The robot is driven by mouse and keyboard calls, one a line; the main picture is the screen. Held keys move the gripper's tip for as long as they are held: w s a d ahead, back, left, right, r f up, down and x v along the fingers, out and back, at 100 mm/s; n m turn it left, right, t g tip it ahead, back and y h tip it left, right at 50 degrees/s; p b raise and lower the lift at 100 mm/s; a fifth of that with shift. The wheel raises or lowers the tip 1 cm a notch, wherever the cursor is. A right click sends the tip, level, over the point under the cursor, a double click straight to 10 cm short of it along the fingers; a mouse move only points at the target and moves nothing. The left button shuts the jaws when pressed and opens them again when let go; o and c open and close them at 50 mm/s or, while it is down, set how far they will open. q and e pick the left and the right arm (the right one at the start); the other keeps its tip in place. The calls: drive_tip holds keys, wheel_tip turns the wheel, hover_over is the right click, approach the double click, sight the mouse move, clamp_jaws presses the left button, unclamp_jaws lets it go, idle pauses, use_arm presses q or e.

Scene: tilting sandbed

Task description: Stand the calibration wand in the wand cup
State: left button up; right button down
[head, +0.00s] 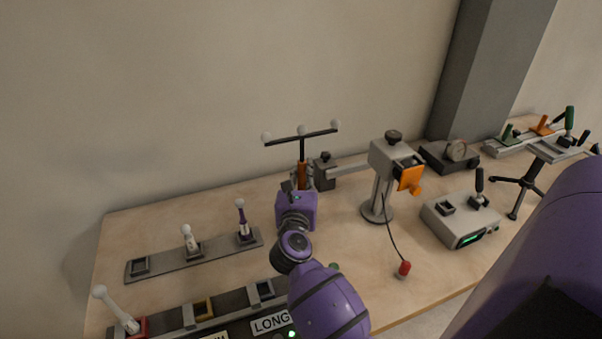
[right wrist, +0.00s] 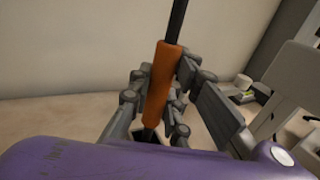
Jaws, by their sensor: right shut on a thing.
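The calibration wand has a black T-shaped bar with white balls (head: 302,148) and an orange handle. My right gripper (head: 301,180) is shut on its orange handle, which also shows in the right wrist view (right wrist: 161,82). The wand stands nearly upright in the head view, near the back of the table. Its lower end is mostly hidden by the gripper and wrist. I cannot make out the wand cup for certain; it may be hidden behind my right gripper. My left gripper is not in view.
Right of the gripper is a grey stand (head: 382,185) with an arm and an orange clamp. A grey box with a green display (head: 460,219) stands farther right. A socket strip (head: 200,256) holds small white-tipped sticks at left. The wall (head: 200,100) is close behind.

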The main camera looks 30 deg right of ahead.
drive_tip(key=shift+r, duration=0.1)
drive_tip(key=c, duration=1.6)
unclamp_jaws()
drive_tip(key=shift+o, duration=0.2)
drive_tip(key=shift+s, duration=0.1)
drive_tip(key=shift+s+a, duration=0.25)
drive_tip(key=shift+a, duration=0.05)
drive_tip(key=v, duration=1.1)
drive_tip(key=shift+s+a, duration=0.1)
